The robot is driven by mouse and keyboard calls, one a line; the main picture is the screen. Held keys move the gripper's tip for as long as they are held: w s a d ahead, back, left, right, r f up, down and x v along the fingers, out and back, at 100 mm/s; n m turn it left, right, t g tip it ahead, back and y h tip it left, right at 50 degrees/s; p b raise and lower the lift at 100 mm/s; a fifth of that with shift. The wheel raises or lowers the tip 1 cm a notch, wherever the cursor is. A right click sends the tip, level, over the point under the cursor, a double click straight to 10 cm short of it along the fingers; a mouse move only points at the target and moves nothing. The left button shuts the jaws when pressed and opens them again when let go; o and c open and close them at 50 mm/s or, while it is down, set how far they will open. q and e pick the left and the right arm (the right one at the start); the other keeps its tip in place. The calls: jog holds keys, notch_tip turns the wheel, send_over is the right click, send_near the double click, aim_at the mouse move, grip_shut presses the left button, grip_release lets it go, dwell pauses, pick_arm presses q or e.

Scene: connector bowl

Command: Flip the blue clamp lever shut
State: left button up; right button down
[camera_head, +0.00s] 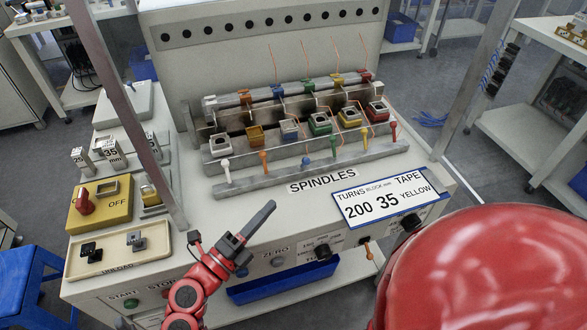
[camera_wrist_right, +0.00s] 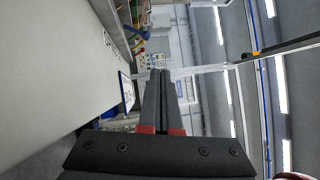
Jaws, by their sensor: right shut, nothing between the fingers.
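In the head view, a front row of small colored levers stands on the spindle fixture's front rail (camera_head: 290,176). The blue lever (camera_head: 305,160) is third from left; its head sits slightly lower than its neighbors' line. A blue piece (camera_head: 278,91) also sits on the rear rail. I cannot tell from its size whether the blue lever is open or shut. My right gripper (camera_head: 270,206) is shut and empty, in front of the fixture and apart from the blue lever. Its closed fingers (camera_wrist_right: 158,75) fill the middle of the right wrist view. My left gripper is not in view.
The SPINDLES label and a blue-edged sign (camera_head: 390,203) reading 200 35 YELLOW lie on the machine front. Thin orange wires rise behind the fixture. At left are a yellow OFF box (camera_head: 100,205) and a beige tray (camera_head: 118,250). A blue bin (camera_head: 283,282) sits below the front panel.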

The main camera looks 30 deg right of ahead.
aim_at(303, 164)
jog(key=shift+w+a+f+n+y, duration=0.35)
jog(key=shift+w+a+f, duration=0.2)
jog(key=shift+f, duration=0.2)
jog(key=shift+w+a+f+t+y, duration=0.1)
jog(key=shift+a+t+y, duration=0.15)
jog(key=shift+t, duration=0.05)
jog(key=p+x, duration=0.1)
jog(key=x, duration=1.3)
